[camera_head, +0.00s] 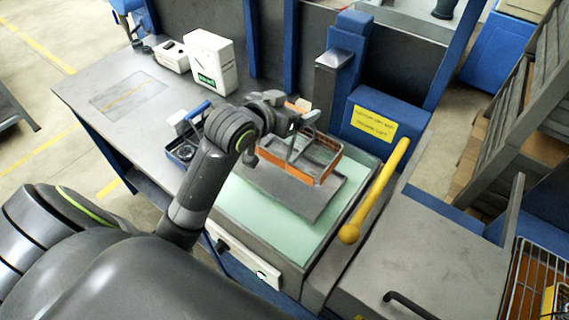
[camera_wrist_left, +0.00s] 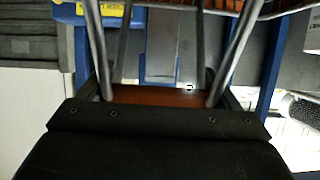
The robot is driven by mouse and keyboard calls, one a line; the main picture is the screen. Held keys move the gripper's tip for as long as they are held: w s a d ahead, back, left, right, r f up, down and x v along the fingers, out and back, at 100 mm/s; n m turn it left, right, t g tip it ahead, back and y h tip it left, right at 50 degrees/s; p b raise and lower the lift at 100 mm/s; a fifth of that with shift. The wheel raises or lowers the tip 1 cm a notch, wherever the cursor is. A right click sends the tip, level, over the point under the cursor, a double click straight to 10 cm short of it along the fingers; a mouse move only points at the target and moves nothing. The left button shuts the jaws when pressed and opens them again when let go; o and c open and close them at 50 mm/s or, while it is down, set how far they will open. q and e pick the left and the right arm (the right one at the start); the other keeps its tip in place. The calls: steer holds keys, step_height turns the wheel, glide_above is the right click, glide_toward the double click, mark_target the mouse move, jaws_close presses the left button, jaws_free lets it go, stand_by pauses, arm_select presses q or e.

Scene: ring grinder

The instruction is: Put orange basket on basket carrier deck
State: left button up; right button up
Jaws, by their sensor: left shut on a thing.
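The orange basket (camera_head: 328,169) has orange sides and grey metal parts. It is over a dark grey plate (camera_head: 318,206) on a pale green surface at the centre of the head view; I cannot tell whether it touches the plate. My left gripper (camera_head: 297,126) is above the basket and shut on it. In the left wrist view an orange basket wall (camera_wrist_left: 160,97) shows between grey bars, near the dark gripper body. I cannot tell for sure which surface is the carrier deck. My right gripper is not in view.
A yellow handle (camera_head: 376,193) rises right of the green surface (camera_head: 295,238). A blue block with a yellow sign (camera_head: 373,124) stands behind. A blue-handled tool (camera_head: 197,110) and a white box (camera_head: 211,61) are on the left bench. Another orange-floored wire basket (camera_head: 528,265) is at lower right.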

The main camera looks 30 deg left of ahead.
arm_select(q)
glide_above(288, 143)
step_height(288, 143, down, 5)
steer(key=shift+p, duration=0.3)
step_height(288, 143, down, 4)
steer(key=shift+r, duration=0.1)
steer(key=shift+f, duration=0.3)
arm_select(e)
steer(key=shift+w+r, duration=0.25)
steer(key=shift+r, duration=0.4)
arm_select(q)
steer(key=shift+f, duration=0.1)
steer(key=o, duration=1.4)
steer(key=shift+f, duration=0.1)
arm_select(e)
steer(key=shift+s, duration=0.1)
